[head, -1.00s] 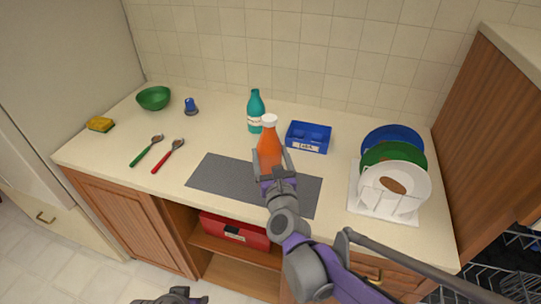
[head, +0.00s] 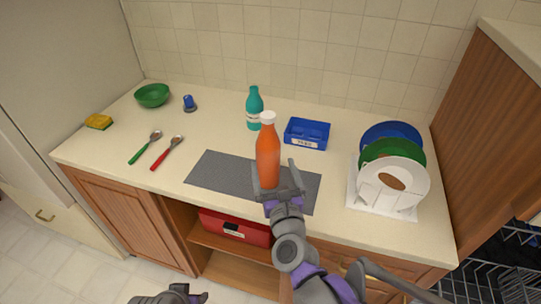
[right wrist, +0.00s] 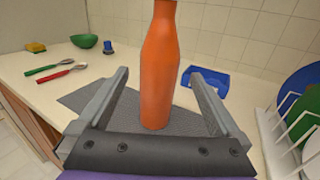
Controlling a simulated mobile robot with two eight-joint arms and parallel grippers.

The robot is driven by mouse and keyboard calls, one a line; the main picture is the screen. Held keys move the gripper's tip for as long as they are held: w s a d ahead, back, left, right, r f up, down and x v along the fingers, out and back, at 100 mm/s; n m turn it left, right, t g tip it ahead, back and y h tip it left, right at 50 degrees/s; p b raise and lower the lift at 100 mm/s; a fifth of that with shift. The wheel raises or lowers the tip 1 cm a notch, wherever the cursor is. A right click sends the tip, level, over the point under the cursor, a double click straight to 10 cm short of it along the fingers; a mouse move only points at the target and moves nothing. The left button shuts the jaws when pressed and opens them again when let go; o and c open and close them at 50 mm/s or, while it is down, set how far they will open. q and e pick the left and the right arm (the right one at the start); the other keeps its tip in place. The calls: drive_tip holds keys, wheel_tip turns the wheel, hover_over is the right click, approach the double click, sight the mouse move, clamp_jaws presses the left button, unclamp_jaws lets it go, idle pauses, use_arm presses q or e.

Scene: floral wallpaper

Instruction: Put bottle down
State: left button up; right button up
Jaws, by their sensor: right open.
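An orange bottle (head: 268,155) with a white cap stands upright on the dark grey mat (head: 215,172) on the counter. In the right wrist view the bottle (right wrist: 160,70) rises between and just beyond the fingers, with its top cut off. My right gripper (head: 285,180) is open at the front of the bottle, with gaps showing on both sides of it in the wrist view. My left gripper (head: 185,294) shows only partly at the bottom edge, and its jaws cannot be made out.
A teal bottle (head: 254,110) and a blue box (head: 307,134) stand behind. A dish rack (head: 384,208) with plates is at right. Spoons (head: 168,152), a green bowl (head: 152,96), a blue item (head: 189,103) and a sponge (head: 98,122) are at left.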

drive_tip(key=s+d+f+n+g+h, duration=0.1)
drive_tip(key=s+d+f+n+g, duration=0.3)
drive_tip(key=s+n, duration=0.3)
drive_tip(key=s+d+f+n+g+h, duration=0.1)
drive_tip(key=s+d+f+n+g, duration=0.3)
drive_tip(key=n, duration=1.1)
drive_tip(key=s+d+f+n+g, duration=0.4)
drive_tip(key=s+d+f+n, duration=0.4)
drive_tip(key=s+n, duration=0.4)
drive_tip(key=shift+s+f+g+h, duration=0.25)
drive_tip(key=shift+f+g+h, duration=0.15)
drive_tip(key=shift+f, duration=0.35)
drive_tip(key=shift+c, duration=0.2)
